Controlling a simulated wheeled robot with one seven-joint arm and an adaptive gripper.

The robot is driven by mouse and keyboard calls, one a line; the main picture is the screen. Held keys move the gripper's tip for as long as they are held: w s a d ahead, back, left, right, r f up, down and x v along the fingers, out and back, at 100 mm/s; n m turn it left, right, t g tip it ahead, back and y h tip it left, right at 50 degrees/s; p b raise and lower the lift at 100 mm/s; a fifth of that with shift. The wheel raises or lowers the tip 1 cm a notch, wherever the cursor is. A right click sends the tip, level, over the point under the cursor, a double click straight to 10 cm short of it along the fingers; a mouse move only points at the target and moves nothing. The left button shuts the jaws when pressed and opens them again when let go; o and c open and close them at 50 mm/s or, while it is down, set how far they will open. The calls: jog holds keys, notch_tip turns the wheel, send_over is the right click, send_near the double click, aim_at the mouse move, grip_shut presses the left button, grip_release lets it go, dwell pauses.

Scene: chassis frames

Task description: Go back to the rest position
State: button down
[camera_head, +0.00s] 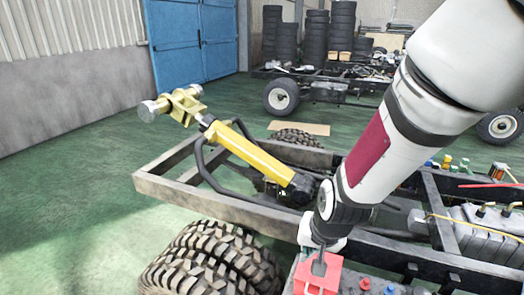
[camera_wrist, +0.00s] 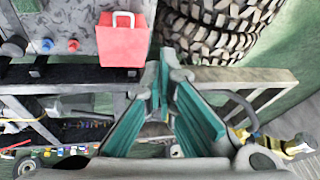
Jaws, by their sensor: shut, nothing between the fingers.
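My gripper (camera_head: 319,263) points down at the end of my white arm, in front of a red block with a pale handle, like a padlock (camera_head: 330,284). In the wrist view the green-padded fingers of my gripper (camera_wrist: 163,72) meet at their tips, with nothing between them. The red padlock also shows in the wrist view (camera_wrist: 122,45), up and left of the fingertips and apart from them in the picture. It rests on a grey surface beside blue and red knobs. The height of my fingertips above that surface is unclear.
A dark chassis frame (camera_head: 225,208) carries a yellow cylinder (camera_head: 245,150). Large tyres (camera_head: 212,262) stand at its near side. A grey tank (camera_head: 485,232) and small coloured parts lie right. Another chassis and stacked tyres (camera_head: 342,30) stand behind. Green floor is clear at left.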

jog(key=s+d+r+n, duration=0.1)
jog(key=s+d+r, duration=0.1)
jog(key=s+r, duration=0.3)
jog(key=s+d+r+n+t, duration=0.1)
jog(key=s+d+r, duration=0.2)
jog(key=s+r, duration=0.3)
jog(key=s+d+r+h, duration=0.1)
jog(key=s+d+r, duration=0.2)
jog(key=s+r, duration=0.3)
notch_tip(320, 180, up, 5)
jog(key=shift+s+d+f+n, duration=0.15)
jog(key=shift+s+d+n, duration=0.05)
jog(key=shift+n, duration=0.2)
jog(key=shift+d, duration=0.1)
